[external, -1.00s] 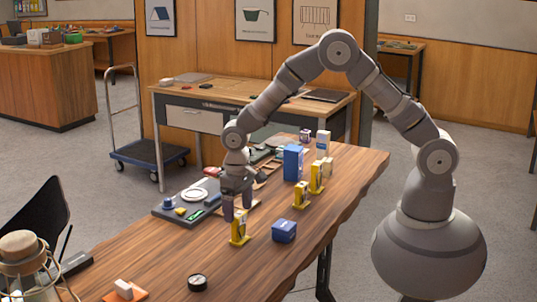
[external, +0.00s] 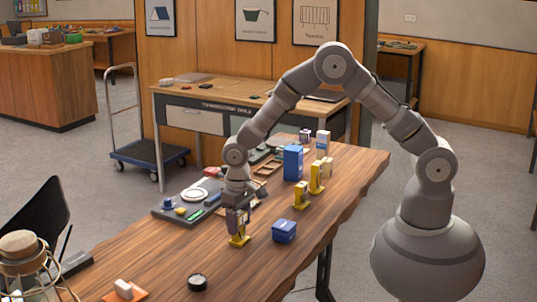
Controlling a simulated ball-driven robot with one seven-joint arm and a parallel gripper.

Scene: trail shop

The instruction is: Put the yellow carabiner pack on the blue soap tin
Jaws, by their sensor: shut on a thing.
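The yellow carabiner pack (external: 239,240) stands upright on the wooden table; its yellow foot shows below my gripper. My gripper (external: 238,222) points down over this pack and is shut on its upper part, which the fingers mostly hide. The blue soap tin (external: 284,231) is a small blue block on the table, just right of the pack and apart from it. Its top is clear.
Two similar yellow packs (external: 301,195) (external: 316,178) stand behind the tin, near a tall blue box (external: 293,163). A grey tray (external: 165,215) with small items lies left of my gripper. The table front is mostly clear.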

